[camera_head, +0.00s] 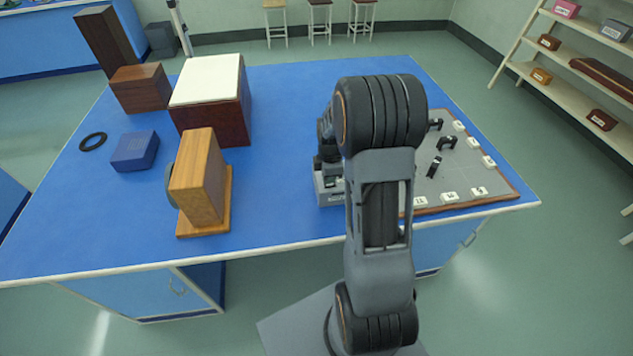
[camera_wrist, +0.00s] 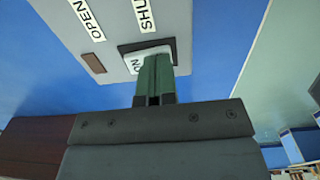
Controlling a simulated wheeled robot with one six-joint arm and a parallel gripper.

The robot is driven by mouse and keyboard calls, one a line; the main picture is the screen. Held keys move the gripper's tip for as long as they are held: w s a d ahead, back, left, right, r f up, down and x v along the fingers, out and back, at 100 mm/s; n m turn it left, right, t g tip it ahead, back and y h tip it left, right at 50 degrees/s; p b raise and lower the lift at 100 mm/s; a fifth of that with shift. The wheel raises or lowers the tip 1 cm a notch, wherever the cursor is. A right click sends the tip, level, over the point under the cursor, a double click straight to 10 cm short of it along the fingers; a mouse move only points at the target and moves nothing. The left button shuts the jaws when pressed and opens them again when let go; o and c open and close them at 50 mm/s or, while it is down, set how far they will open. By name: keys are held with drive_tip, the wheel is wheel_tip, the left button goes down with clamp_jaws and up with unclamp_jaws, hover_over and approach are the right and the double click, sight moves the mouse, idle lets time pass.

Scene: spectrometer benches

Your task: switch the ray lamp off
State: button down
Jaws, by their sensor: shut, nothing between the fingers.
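In the wrist view my gripper (camera_wrist: 156,66) has its two green fingers closed together, with nothing between them. The fingertips lie over the right part of a white rocker switch (camera_wrist: 133,66) marked ON, set in a dark frame on a light grey panel (camera_wrist: 115,55). The fingers hide part of the switch. I cannot tell if they touch it or which way it is tipped. In the head view a grey box (camera_head: 327,190) stands behind my arm, mostly hidden; my gripper is hidden there too. I cannot tell which thing is the ray lamp.
The panel also has labels OPEN (camera_wrist: 86,20) and SHUT, partly cut off, and a small brown slot (camera_wrist: 92,63). A wooden block on a stand (camera_head: 203,180), a white-topped box (camera_head: 210,100) and a blue box (camera_head: 135,150) stand left. A grey board (camera_head: 460,185) with tags lies right.

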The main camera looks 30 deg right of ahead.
drive_tip(key=shift+s+a+f, duration=0.2)
drive_tip(key=shift+s+f, duration=0.05)
drive_tip(key=shift+f, duration=0.2)
drive_tip(key=shift+w+d, duration=0.1)
drive_tip(key=shift+w, duration=0.05)
drive_tip(key=shift+w+d+r+p, duration=0.15)
drive_tip(key=shift+w+r+p, duration=0.15)
drive_tip(key=shift+w, duration=0.2)
drive_tip(key=shift+w+f, duration=0.1)
drive_tip(key=shift+w, duration=0.15)
drive_tip(key=shift+r, duration=0.3)
wheel_tip(320, 180, up, 14)
drive_tip(key=p, duration=0.2)
